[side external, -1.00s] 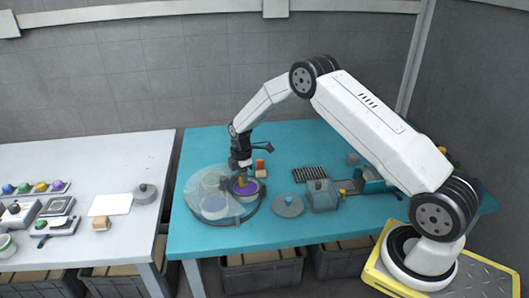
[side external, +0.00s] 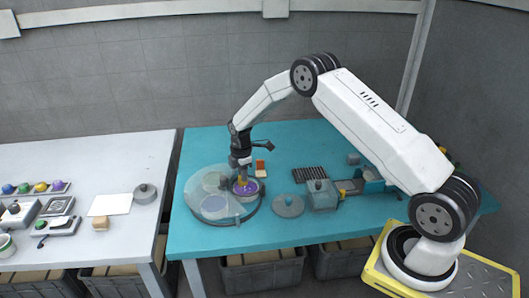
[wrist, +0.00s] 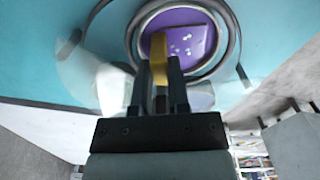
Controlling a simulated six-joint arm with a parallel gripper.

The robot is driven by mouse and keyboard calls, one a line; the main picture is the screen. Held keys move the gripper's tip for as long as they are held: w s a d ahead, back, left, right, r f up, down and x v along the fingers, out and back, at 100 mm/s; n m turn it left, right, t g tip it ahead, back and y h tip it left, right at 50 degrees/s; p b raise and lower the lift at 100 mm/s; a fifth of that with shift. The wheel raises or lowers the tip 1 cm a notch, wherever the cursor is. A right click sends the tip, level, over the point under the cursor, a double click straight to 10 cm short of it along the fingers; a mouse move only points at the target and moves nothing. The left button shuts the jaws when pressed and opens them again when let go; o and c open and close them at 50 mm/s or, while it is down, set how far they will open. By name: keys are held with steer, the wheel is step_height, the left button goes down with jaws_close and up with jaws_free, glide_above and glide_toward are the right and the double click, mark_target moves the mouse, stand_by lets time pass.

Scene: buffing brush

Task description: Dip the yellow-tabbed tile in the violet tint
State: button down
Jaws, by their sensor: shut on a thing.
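My gripper (side external: 241,172) is over the violet tint pot (side external: 254,189) on the right side of a round turntable (side external: 190,200). It is shut on the yellow tab (wrist: 158,58) of the tile, which shows between the two fingers (wrist: 166,85) in the wrist view. The violet tint (wrist: 185,32) fills the round pot, with small pale specks on a lighter violet patch. The tab reaches over the pot's near part. The tile's body cannot be told apart from the tint, so I cannot tell how deep it sits.
Other pots (side external: 214,205) stand under a clear cover on the turntable. A grey lid (side external: 288,205), a grey box (side external: 322,195) and a black rack (side external: 310,173) lie to the right. An orange block (side external: 260,164) stands behind. The teal table (side external: 210,145) is clear at the back left.

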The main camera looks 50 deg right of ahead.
steer(key=shift+r, duration=0.65)
steer(key=shift+r, duration=0.35)
steer(key=shift+r, duration=0.55)
stand_by(0.9)
steer(key=shift+r, duration=1.9)
steer(key=shift+d, duration=0.1)
